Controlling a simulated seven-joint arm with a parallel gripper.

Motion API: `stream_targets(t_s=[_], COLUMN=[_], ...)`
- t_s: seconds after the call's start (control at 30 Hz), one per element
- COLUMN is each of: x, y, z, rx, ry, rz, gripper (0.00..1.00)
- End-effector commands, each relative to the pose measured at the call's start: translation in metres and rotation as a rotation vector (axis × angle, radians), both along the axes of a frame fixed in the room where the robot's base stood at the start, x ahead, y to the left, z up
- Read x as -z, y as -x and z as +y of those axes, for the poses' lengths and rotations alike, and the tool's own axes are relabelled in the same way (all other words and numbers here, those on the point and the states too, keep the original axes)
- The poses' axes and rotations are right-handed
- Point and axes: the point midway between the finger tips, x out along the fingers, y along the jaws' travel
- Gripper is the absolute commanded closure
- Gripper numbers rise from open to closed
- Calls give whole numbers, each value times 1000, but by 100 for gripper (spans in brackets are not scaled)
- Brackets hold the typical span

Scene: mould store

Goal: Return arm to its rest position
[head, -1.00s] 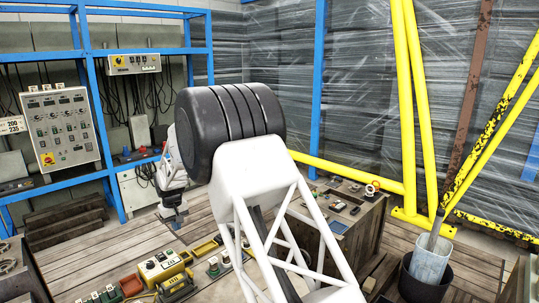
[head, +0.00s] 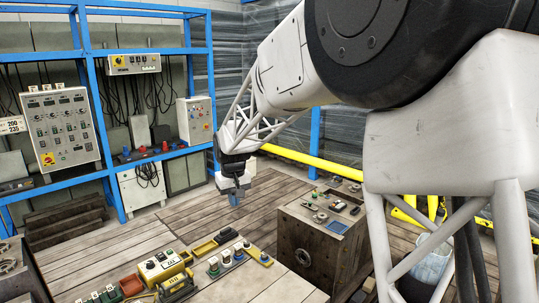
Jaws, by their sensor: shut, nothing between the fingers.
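My arm reaches in from the right side of the head view, large and white with a black joint, and bends toward the middle. My gripper (head: 235,197) hangs at the arm's end, pointing down above the plank floor, left of the wooden crate (head: 318,252). It is small in the picture, and its fingers look close together with nothing held. It is apart from everything around it.
A low front surface holds a yellow control box (head: 163,266) and several coloured buttons. A blue rack (head: 98,110) with a grey control panel (head: 60,130) stands behind. A yellow rail (head: 300,157) runs at the back. Planks between are clear.

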Motion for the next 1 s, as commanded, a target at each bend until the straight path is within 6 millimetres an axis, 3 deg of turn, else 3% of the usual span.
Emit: stream_targets(t_s=[0.1,0.5,1.0], x=[-16,-52,-72], y=[21,96,204], z=[-28,-110,-193], rx=[31,130,255], ry=[-4,-14,-26], rz=[-10,-37,-70], gripper=[100,100,100])
